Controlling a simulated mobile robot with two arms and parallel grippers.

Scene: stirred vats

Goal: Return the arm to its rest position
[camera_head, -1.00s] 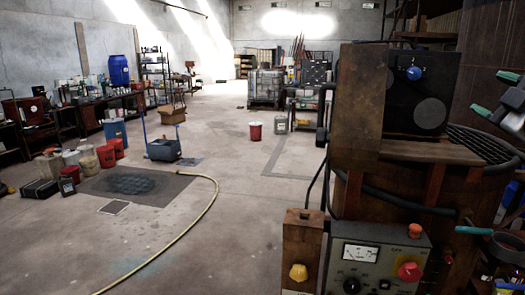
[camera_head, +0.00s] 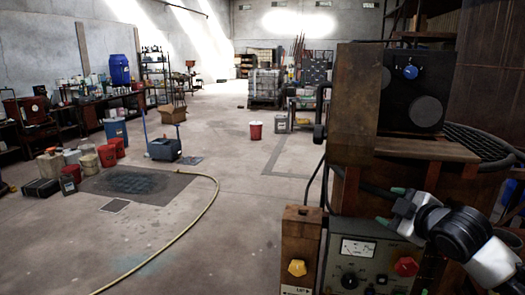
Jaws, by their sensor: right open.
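My right gripper (camera_head: 391,207) is in the lower right of the head view, its arm coming in from the bottom right corner. Its two green-tipped fingers stand apart, and nothing shows between them. It is in front of the rusty vat housing, above and partly over the right side of the grey control box (camera_head: 346,271). The box has a white meter (camera_head: 359,250) and a red knob (camera_head: 405,266). I cannot tell whether the gripper touches anything. My left gripper is not in view.
A wooden post with a yellow knob (camera_head: 297,268) stands left of the box. A black unit (camera_head: 411,90) sits above the vat. A yellow hose (camera_head: 197,225) crosses the floor, near a dark mat (camera_head: 160,184). Buckets stand at left. The middle floor is mostly open.

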